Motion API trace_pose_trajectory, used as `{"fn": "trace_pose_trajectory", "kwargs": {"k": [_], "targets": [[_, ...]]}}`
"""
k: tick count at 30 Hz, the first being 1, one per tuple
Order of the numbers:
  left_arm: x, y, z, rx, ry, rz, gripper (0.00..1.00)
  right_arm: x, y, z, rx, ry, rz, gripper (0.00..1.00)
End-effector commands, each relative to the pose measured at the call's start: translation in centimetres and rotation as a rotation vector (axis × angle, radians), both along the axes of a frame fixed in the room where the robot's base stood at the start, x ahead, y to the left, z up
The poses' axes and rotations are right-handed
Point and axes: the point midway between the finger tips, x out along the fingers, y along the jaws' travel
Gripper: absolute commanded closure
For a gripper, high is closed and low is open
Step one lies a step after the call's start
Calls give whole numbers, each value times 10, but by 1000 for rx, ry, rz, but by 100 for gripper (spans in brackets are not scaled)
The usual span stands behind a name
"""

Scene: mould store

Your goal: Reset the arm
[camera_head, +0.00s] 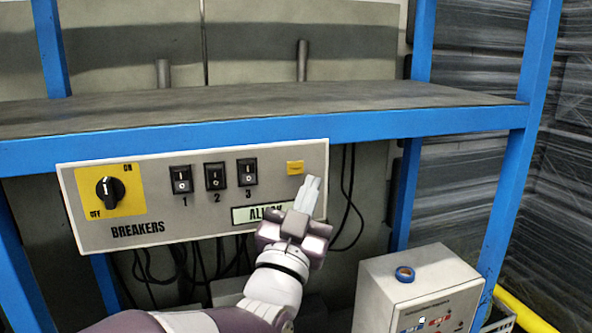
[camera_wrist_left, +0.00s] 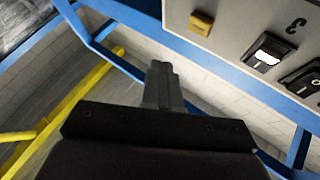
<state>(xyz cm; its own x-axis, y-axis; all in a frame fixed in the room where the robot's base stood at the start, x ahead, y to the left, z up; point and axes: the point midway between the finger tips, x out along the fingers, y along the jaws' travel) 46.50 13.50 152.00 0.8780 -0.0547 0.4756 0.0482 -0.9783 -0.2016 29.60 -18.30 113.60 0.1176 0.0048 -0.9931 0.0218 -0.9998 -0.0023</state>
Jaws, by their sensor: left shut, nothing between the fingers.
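My left gripper (camera_head: 312,188) is shut and empty, raised in front of the right end of the breaker panel (camera_head: 140,213). Its fingertips are just below and right of a small yellow piece (camera_head: 295,168) on the panel. In the left wrist view the closed fingers (camera_wrist_left: 162,75) point up, with the yellow piece (camera_wrist_left: 201,23) ahead to their right. My left arm hides part of a label (camera_head: 250,214) on the panel. My right gripper is in neither view.
The panel has a rotary switch (camera_head: 109,192) and three rocker switches, including switch 3 (camera_head: 247,172). It hangs under a blue-framed shelf (camera_head: 300,118). Black cables (camera_head: 347,200) hang behind.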

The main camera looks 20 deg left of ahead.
Motion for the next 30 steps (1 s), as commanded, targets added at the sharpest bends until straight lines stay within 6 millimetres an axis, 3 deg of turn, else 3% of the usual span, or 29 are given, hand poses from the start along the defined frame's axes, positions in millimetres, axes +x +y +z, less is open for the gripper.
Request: {"fn": "trace_pose_trajectory", "kwargs": {"k": [10, 13, 14, 16, 17, 18, 21, 24, 27, 30], "targets": [[1, 0, -1, -7, 6, -5, 100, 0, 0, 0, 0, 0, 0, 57], [11, -4, -26, -24, 136, -34, 100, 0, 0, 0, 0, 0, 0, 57], [15, -7, -43, -29, 217, -50, 100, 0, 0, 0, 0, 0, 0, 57], [19, -12, -100, -41, 466, -81, 100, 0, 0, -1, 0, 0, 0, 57], [17, -13, -131, -47, 591, -87, 100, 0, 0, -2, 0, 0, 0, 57], [10, -11, -173, -55, 760, -86, 100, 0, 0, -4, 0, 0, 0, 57], [-29, 0, -270, -79, 1171, -50, 100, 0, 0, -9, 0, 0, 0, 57], [-85, 15, -339, -104, 1523, 16, 100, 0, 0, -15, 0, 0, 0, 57], [-136, 29, -380, -125, 1780, 82, 100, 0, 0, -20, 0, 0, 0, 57], [-167, 40, -403, -135, 1926, 127, 100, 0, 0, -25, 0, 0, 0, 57]]}}
